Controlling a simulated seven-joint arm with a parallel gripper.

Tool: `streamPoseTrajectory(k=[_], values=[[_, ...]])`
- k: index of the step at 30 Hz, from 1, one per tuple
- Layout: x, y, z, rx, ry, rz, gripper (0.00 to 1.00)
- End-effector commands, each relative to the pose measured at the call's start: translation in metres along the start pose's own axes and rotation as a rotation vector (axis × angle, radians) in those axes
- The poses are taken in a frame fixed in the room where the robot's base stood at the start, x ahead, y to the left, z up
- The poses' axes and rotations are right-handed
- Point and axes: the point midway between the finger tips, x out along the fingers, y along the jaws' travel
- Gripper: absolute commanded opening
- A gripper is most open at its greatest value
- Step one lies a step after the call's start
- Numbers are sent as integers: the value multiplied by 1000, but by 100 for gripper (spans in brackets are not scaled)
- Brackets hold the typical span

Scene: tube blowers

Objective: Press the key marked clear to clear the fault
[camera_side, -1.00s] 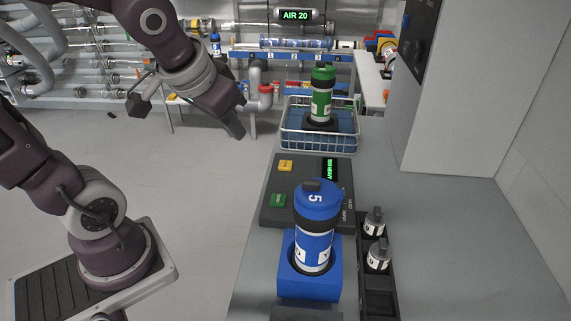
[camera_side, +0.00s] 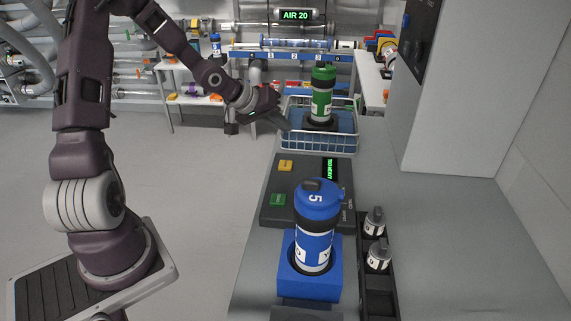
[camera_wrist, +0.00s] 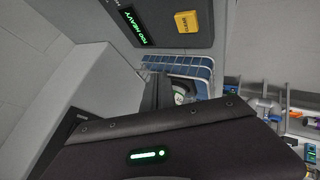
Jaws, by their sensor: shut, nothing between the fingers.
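The yellow key (camera_side: 286,165) sits at the far left of the dark panel (camera_side: 268,214) on the counter. In the wrist view the yellow key (camera_wrist: 187,22) reads "CLEAR", and the green display (camera_wrist: 134,27) beside it reads "TOO HEAVY". The same display shows in the side view (camera_side: 330,168). My gripper (camera_side: 285,126) is shut and empty, above and beyond the yellow key, apart from it, near the left side of the wire basket.
A wire basket (camera_side: 318,143) holding a green canister (camera_side: 322,95) stands behind the panel. A blue canister (camera_side: 315,225) stands in a blue holder (camera_side: 308,286) in front. A green key (camera_side: 278,200) lies nearer on the panel. Small grey-capped bottles (camera_side: 375,221) stand at right.

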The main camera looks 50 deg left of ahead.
Motion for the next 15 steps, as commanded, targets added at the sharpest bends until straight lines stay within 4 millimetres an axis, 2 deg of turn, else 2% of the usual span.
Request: streamPoseTrajectory(k=[5, 15], values=[[6, -4, 6, 1, -4, 0, 0], [40, -29, 31, 2, -6, -1, 0]])
